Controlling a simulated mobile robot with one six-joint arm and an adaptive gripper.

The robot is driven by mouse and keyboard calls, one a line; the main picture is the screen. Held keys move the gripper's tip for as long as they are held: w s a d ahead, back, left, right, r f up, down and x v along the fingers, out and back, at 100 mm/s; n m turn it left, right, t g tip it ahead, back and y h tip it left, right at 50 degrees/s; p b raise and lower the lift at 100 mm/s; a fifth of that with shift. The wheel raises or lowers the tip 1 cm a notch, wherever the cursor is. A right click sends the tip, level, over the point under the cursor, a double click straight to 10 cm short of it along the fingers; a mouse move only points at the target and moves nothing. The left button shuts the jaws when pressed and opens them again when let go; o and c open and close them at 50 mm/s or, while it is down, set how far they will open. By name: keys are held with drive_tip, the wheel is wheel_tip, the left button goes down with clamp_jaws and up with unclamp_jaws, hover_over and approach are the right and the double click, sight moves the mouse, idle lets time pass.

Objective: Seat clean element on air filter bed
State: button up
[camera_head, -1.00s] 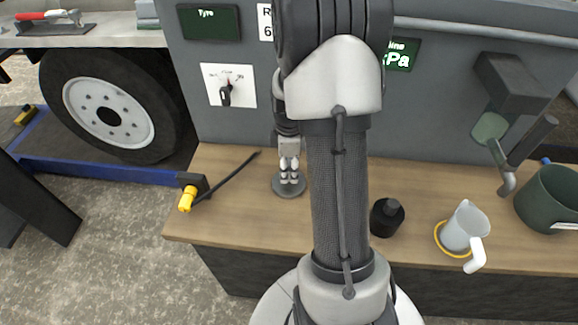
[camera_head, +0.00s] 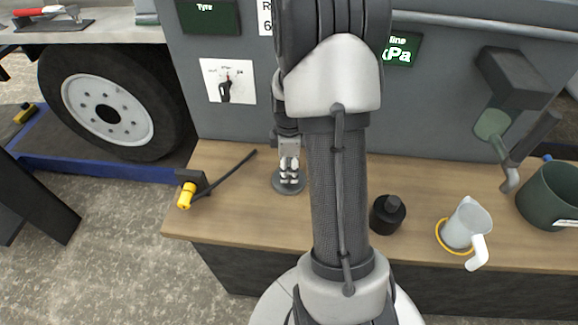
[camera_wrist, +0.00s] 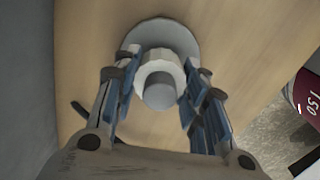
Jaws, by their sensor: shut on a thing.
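The air filter bed is a round grey disc (camera_head: 289,187) on the wooden bench, left of my arm. It also shows in the wrist view (camera_wrist: 190,40). My gripper (camera_head: 289,174) points down just over the disc. In the wrist view, its blue-padded fingers (camera_wrist: 160,100) stand on both sides of a pale, ring-shaped element (camera_wrist: 143,70) and are shut on it. A grey round post (camera_wrist: 160,93) shows in the middle of the ring. The element is in line with the disc; I cannot tell whether it touches it.
A black bottle (camera_head: 387,215), a white jug (camera_head: 466,225) and a green bucket (camera_head: 552,197) stand to the right on the bench (camera_head: 235,215). A yellow-ended tool (camera_head: 186,196) lies at the left edge. A grey panel wall (camera_head: 215,125) rises behind.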

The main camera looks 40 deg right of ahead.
drive_tip(key=shift+f+b, duration=0.5)
drive_tip(key=shift+f, duration=0.55)
idle(1.3)
idle(0.7)
drive_tip(key=o, duration=0.6)
drive_tip(key=shift+o, duration=0.2)
drive_tip(key=shift+r, duration=0.2)
drive_tip(key=shift+r+p, duration=1.55)
drive_tip(key=shift+r, duration=0.05)
drive_tip(key=shift+o, duration=0.6)
drive_tip(key=o, duration=0.4)
